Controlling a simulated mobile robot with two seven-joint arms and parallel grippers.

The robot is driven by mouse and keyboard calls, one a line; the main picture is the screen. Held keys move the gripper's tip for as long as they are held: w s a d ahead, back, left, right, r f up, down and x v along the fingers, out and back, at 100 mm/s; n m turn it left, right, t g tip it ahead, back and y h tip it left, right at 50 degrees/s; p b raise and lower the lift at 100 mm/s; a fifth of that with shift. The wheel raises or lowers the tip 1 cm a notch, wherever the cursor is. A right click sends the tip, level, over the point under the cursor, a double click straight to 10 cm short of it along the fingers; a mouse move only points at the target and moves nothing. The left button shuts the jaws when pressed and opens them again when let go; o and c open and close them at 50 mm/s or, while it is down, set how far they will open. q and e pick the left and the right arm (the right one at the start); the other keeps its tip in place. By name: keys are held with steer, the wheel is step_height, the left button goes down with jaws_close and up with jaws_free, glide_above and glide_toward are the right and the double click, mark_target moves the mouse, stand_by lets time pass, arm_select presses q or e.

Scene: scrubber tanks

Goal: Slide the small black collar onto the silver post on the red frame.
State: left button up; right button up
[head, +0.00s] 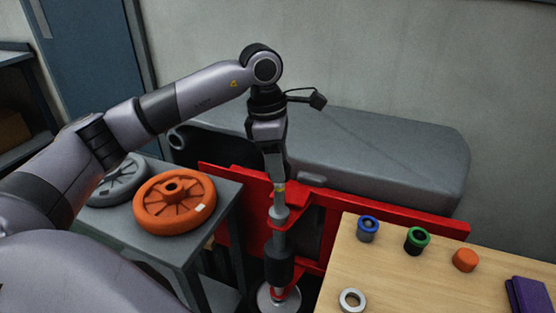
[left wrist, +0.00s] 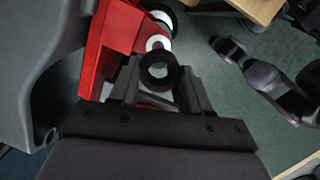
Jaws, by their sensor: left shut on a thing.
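My left gripper (head: 278,176) points straight down over the red frame (head: 340,207) in the head view. It is shut on the small black collar, a dark ring (left wrist: 175,72) between the fingertips in the left wrist view. In the head view the fingers largely hide the collar. The silver post (head: 280,213) stands upright on the frame just below the fingertips. In the left wrist view a pale round part (left wrist: 157,42) of the post assembly shows just beyond the collar. I cannot tell whether the collar touches the post. My right gripper is not in view.
A wooden table (head: 400,290) at right holds a blue-topped piece (head: 368,229), a green-topped piece (head: 417,239), an orange cap (head: 465,260), a silver ring (head: 352,300) and a purple item (head: 528,295). An orange wheel (head: 174,205) lies on a grey table at left. A grey tank (head: 370,155) stands behind.

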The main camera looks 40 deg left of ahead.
arm_select(q)
steer(key=shift+f, duration=0.25)
steer(key=shift+f, duration=0.3)
stand_by(0.5)
steer(key=shift+f+b, duration=0.45)
steer(key=shift+b, duration=0.05)
steer(key=shift+f+b, duration=0.6)
steer(key=shift+f, duration=0.3)
steer(key=shift+f, duration=0.15)
stand_by(0.8)
steer(key=shift+f, duration=0.2)
stand_by(0.7)
